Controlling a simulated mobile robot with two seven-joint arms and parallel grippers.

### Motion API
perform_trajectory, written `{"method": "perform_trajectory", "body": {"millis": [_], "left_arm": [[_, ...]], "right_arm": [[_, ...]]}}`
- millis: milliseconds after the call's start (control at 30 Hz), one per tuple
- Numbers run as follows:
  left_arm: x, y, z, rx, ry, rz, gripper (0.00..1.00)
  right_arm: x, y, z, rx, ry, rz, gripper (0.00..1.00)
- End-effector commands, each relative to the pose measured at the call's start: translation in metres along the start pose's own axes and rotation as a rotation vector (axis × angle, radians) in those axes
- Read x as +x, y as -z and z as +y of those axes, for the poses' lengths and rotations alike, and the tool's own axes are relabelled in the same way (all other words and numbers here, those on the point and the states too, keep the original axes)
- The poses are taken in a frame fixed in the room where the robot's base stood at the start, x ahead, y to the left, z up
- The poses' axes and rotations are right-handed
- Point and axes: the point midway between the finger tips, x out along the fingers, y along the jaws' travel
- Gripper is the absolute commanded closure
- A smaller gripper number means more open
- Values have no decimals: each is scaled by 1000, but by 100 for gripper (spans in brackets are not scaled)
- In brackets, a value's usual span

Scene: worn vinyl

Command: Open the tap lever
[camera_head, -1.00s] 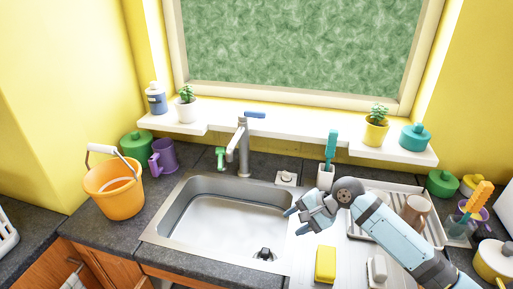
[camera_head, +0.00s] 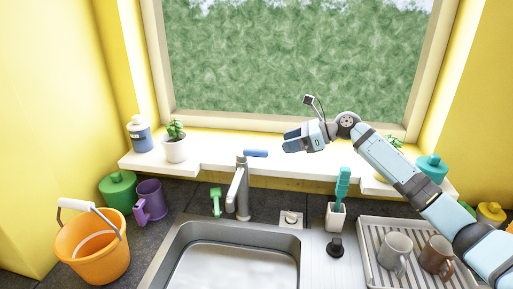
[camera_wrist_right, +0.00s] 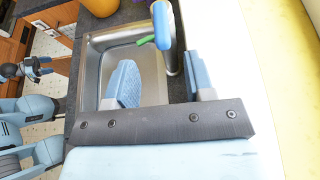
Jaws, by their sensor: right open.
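The grey tap (camera_head: 239,195) stands behind the sink, with its blue lever (camera_head: 256,153) on top pointing right in the head view. My right gripper (camera_head: 291,140) is open and empty, to the right of the lever and slightly higher in the picture, fingers pointing left. In the right wrist view the blue lever (camera_wrist_right: 163,25) shows beyond the gap between the two open fingers (camera_wrist_right: 163,80), apart from them. A small dark part of what looks like my left gripper (camera_wrist_right: 36,68) is at the left edge of that view; its jaws are too small to read.
The sink (camera_head: 235,265) lies in front of the tap, a green hook-like piece (camera_head: 216,200) beside it. A white sill (camera_head: 215,162) holds a potted plant (camera_head: 175,148). A teal brush (camera_head: 342,185) stands in a holder at right. An orange bucket (camera_head: 92,255) is at left.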

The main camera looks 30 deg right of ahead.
Motion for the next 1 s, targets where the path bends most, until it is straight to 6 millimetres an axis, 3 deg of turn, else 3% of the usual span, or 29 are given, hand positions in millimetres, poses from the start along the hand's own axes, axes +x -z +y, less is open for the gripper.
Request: {"method": "perform_trajectory", "body": {"millis": [200,433,633,900,933,1000], "left_arm": [[-4,9,-2,2,5,4,35],[-6,19,-7,4,15,17,35],[-7,21,-7,3,15,17,35],[-8,19,-5,2,13,14,35],[-8,19,-5,2,12,14,35],[-8,19,-4,1,11,13,35]], "right_arm": [[49,-3,0,1,-2,-2,51],[87,-2,0,1,-1,-2,51],[101,0,0,-1,0,0,51],[103,0,0,-1,0,1,51],[103,0,0,-1,0,1,53],[103,0,0,-1,0,0,69]]}}
